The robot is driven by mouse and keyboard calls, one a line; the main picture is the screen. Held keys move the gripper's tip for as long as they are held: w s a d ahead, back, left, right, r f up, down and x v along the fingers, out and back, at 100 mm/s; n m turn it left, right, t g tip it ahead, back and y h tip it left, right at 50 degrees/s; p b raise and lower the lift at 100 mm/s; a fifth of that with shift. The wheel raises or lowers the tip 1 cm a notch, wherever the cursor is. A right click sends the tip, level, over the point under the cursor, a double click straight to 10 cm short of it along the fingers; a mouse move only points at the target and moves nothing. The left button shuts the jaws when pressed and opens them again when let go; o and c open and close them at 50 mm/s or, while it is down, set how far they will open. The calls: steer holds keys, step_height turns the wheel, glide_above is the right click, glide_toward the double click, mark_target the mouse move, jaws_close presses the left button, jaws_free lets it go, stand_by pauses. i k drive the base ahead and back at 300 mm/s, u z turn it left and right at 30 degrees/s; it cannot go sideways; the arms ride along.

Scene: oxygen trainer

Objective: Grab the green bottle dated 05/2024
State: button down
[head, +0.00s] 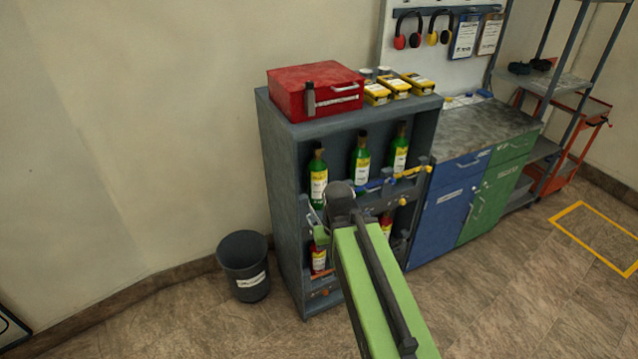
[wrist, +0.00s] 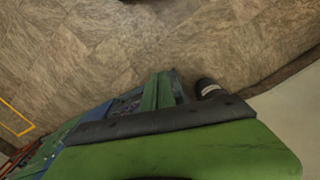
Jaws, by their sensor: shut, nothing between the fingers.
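Three green bottles with dark caps and yellow-and-white labels stand upright on the upper shelf of a grey cabinet in the head view: a left one (head: 318,177), a middle one (head: 360,158) and a right one (head: 399,149). Their dates are too small to read, so I cannot tell which is 05/2024. My green arm reaches up in front of the cabinet (head: 280,175), its dark joint just below the left and middle bottles. I cannot make out my gripper's fingers in either view. The wrist view is mostly filled by my own green arm and the floor.
A red toolbox (head: 290,90) and yellow boxes (head: 396,86) sit on the cabinet. Red bottles (head: 318,259) stand on its lower shelf, partly hidden by my arm. A dark bin (head: 244,266) stands left. A blue-and-green workbench (head: 455,205) adjoins on the right.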

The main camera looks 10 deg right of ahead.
mark_target(317, 169)
steer(key=z, duration=0.3)
steer(key=k, duration=0.35)
steer(key=u, duration=1.15)
steer(key=i, duration=0.8)
steer(key=u, duration=0.2)
